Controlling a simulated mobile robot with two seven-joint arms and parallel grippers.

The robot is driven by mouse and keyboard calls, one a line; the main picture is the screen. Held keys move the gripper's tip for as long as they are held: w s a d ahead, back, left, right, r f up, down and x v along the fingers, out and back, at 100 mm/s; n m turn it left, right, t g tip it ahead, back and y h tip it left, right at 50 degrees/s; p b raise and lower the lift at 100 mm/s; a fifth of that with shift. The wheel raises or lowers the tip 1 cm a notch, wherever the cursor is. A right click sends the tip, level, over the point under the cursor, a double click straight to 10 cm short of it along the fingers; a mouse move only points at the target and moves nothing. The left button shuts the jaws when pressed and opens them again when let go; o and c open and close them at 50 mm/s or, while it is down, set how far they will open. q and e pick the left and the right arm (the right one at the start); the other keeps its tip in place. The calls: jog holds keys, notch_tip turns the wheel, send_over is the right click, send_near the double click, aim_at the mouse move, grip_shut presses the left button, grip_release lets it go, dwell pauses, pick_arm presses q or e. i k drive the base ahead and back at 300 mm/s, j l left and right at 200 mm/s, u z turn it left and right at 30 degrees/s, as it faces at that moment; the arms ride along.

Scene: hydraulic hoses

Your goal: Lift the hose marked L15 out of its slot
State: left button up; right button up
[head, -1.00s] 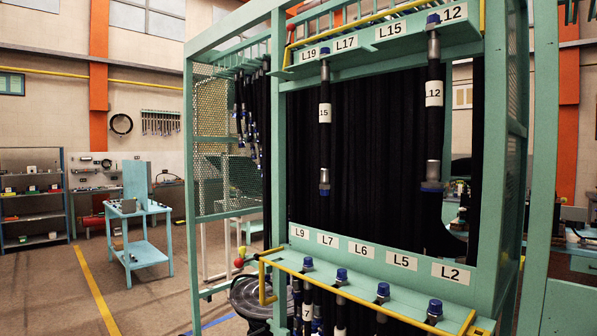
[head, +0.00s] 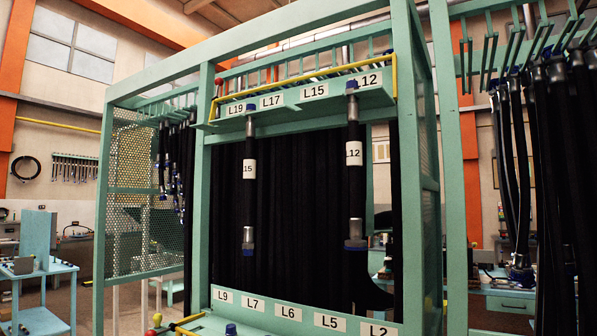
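The hose marked L15 (head: 249,200) hangs upright from the upper shelf of the green rack. Its white label shows part of the number, and its blue-collared lower end hangs free. Its blue cap sits at the shelf edge, below and between the L19 and L17 plates. The slot plate marked L15 (head: 313,93) is further right on the upper shelf (head: 290,110). A hose marked L12 (head: 354,200) hangs to the right, near the L12 plate. Neither of my grippers is in view.
A yellow rail (head: 393,75) runs around the upper shelf. The lower shelf (head: 210,322) carries plates L9, L7, L6, L5 and L2. More hoses hang on a rack at right (head: 560,150). A blue cart (head: 40,270) stands at left.

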aim_at(249, 163)
jog(key=i+j+z, duration=0.15)
jog(key=j+z, duration=0.5)
jog(key=i+j+z, duration=0.1)
jog(key=j, duration=0.35)
jog(key=j+z, duration=0.1)
jog(key=j, duration=0.95)
jog(key=i+j, duration=0.15)
jog(key=j, duration=0.8)
jog(key=k+j+z, duration=0.1)
jog(key=j, duration=0.4)
jog(key=k+j, duration=0.1)
jog(key=j, duration=0.35)
jog(key=k+j, duration=0.1)
jog(key=j, duration=0.35)
jog(key=k+j+z, duration=0.1)
jog(key=j, duration=0.35)
